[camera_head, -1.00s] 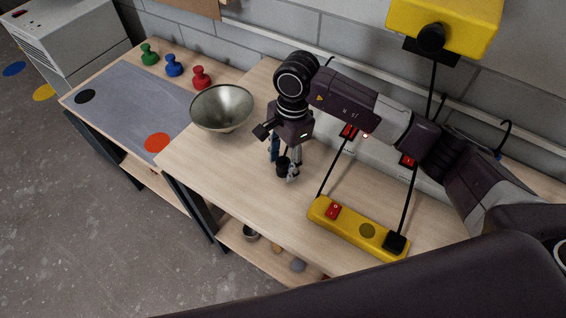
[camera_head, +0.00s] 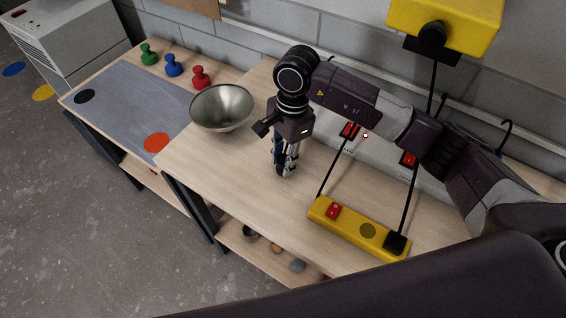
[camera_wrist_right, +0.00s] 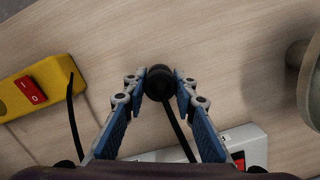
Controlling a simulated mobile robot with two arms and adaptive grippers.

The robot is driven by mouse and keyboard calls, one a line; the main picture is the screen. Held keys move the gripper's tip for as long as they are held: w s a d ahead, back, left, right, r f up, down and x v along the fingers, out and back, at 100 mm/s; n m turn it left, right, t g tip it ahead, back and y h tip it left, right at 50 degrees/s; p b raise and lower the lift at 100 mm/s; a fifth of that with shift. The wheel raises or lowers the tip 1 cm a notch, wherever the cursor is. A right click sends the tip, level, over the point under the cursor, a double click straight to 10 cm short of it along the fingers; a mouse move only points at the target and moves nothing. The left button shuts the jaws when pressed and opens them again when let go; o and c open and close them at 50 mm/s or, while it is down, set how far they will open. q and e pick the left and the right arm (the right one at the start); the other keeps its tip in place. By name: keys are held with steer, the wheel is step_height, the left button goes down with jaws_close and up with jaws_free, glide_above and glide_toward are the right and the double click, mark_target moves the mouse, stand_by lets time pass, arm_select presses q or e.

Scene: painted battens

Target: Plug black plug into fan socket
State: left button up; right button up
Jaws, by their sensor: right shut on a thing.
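My right gripper (camera_head: 286,168) is shut on the black plug, down at the wooden bench top. In the right wrist view the round black plug (camera_wrist_right: 159,82) sits between the two fingertips (camera_wrist_right: 160,86), with its black cord running back towards the white socket strip (camera_wrist_right: 185,153). In the head view the plug is mostly hidden by the fingers. The white strip (camera_head: 383,150) lies along the back of the bench with red switches (camera_head: 349,130), partly behind my right arm. Its labels are too small to read, so I cannot tell which socket is the fan's. My left gripper is not in view.
A yellow power strip (camera_head: 345,225) with a red switch and a black plug (camera_head: 396,243) in its end lies right of the gripper. A metal bowl (camera_head: 222,107) stands to the left. A yellow box (camera_head: 470,28) is above at the wall. Bench between gripper and yellow strip is clear.

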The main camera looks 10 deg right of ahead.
mark_target(283, 159)
step_height(283, 159, up, 9)
steer(key=b, duration=0.2)
steer(key=shift+f+b, duration=0.2)
steer(key=shift+b, duration=0.15)
steer(key=shift+r, duration=0.25)
